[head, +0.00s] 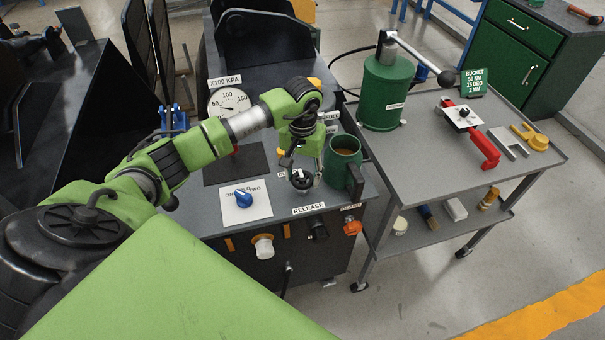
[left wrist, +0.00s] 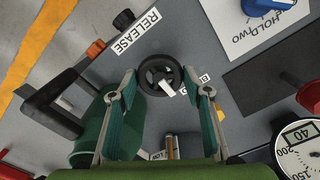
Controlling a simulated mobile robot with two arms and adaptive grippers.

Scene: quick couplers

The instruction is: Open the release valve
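A black handwheel (head: 301,179) stands on the grey bench top, behind the white RELEASE label (head: 308,209). In the left wrist view the handwheel (left wrist: 160,75) is round and spoked, with a white tab at its rim, and the RELEASE label (left wrist: 137,30) lies beyond it. My left gripper (head: 289,160) is just above and behind the wheel, pointing down. In the left wrist view its fingers (left wrist: 160,88) are spread, one on each side of the wheel, with nothing held. I cannot tell whether they touch it. My right gripper is not in view.
A green mug (head: 341,160) stands close right of the wheel. A blue selector knob (head: 243,198) is to the left, with a pressure gauge (head: 229,102) behind. Black (head: 318,231) and orange (head: 352,227) knobs project from the bench front. A green cylinder (head: 386,92) stands on the right cart.

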